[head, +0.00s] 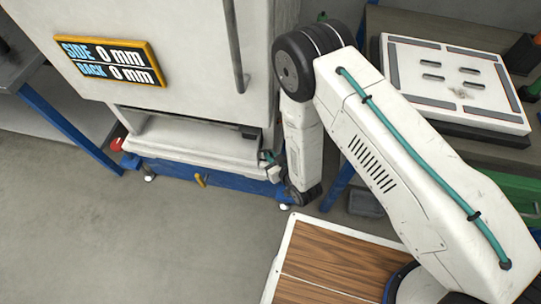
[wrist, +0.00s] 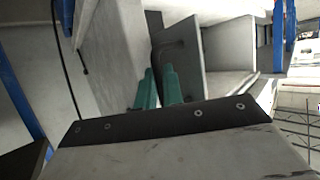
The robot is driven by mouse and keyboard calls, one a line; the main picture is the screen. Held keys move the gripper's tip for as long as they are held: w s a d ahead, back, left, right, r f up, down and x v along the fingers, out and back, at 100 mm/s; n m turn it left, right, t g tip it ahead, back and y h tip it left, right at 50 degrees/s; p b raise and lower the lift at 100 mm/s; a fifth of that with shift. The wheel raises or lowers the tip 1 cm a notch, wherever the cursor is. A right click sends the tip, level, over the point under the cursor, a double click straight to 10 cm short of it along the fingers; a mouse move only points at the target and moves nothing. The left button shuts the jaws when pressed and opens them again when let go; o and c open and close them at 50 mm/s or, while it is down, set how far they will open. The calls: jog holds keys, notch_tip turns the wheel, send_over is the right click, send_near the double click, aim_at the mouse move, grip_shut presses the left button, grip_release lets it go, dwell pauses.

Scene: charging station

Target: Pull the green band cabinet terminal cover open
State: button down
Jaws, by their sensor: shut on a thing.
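The white cabinet (head: 170,60) stands at the upper left of the head view. Its low front cover (head: 190,140), a pale ledge-like panel, is near the base. My gripper (head: 268,158) is small there, at the right end of this cover, partly hidden by my wrist. I cannot make out a green band.
A yellow-framed sign (head: 108,62) reads SIDE 0 mm, BACK 0 mm. A blue base frame (head: 185,172) with a yellow hook (head: 200,180) runs under the cabinet. A bench with a white slotted plate (head: 455,80) stands at right. Grey floor (head: 130,240) is clear in front.

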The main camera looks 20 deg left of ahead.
jog(key=c, duration=1.5)
grip_release()
jog(key=shift+c, duration=0.2)
jog(key=v, duration=0.7)
jog(key=shift+s+d+r, duration=0.15)
jog(key=shift+d, duration=0.15)
